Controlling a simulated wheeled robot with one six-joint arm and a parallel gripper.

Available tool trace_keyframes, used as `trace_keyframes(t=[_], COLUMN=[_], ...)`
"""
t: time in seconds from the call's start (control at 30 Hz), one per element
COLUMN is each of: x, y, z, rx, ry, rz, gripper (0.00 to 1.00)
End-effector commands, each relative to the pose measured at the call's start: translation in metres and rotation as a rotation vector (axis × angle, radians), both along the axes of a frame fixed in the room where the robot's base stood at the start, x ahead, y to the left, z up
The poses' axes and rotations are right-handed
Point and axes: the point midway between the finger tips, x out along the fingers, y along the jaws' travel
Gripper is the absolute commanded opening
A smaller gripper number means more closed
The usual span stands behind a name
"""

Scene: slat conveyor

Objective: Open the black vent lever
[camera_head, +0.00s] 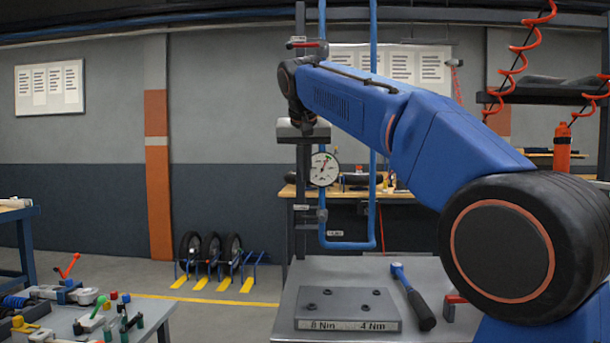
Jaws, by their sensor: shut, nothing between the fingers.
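The blue pipe loop (373,215) rises behind the work table, with a white dial gauge (324,169) on its left leg. A red-handled lever (306,44) sits high on the stand, above my wrist. I cannot make out a black vent lever; my arm covers part of the piping. My gripper (303,131) is at the far end of my blue arm, in front of the stand's post and just above the gauge. It is shut and empty, and its fingertips are not clearly visible. I cannot tell whether it touches anything.
A grey table (400,267) in front holds a torque block (347,309) and a black-handled ratchet (414,298). A left bench (150,318) carries several small coloured clamps and levers. Wheels (212,248) stand in a floor rack. The floor between bench and table is clear.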

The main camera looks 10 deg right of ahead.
Motion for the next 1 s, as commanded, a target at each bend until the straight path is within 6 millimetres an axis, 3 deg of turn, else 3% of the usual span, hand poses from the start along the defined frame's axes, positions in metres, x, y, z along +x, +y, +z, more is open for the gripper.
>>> trace_keyframes(t=[0.4,0.7,1.0], x=[0.039,0.032,0.031], y=[-0.013,-0.01,-0.01], z=[-0.062,-0.095,-0.101], rx=[-0.001,0.0,0.0], ry=[0.003,0.001,0.001], rz=[-0.001,0.001,0.001], gripper=[0.0,0.0,0.0])
